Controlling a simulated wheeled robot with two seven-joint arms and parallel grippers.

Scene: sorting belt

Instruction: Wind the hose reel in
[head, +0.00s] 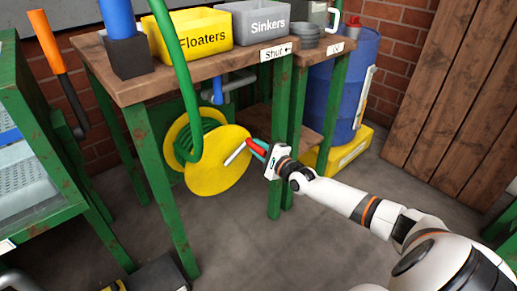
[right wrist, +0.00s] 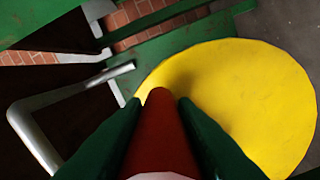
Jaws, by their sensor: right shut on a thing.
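The hose reel (head: 218,168) is under the wooden bench, with a yellow disc facing out. Green hose (head: 172,52) is wound on it, and a length runs up in front of the bench top. The reel's yellow disc (right wrist: 240,110) fills the right of the right wrist view. My right gripper (right wrist: 160,103) is shut on the red handle (right wrist: 160,135), with one finger on each side. My left gripper is not in view.
The wooden bench (head: 135,88) has green legs close to the reel and my right gripper. A blue drum (head: 340,85) stands behind at right. The floor (head: 300,245) in front is partly clear.

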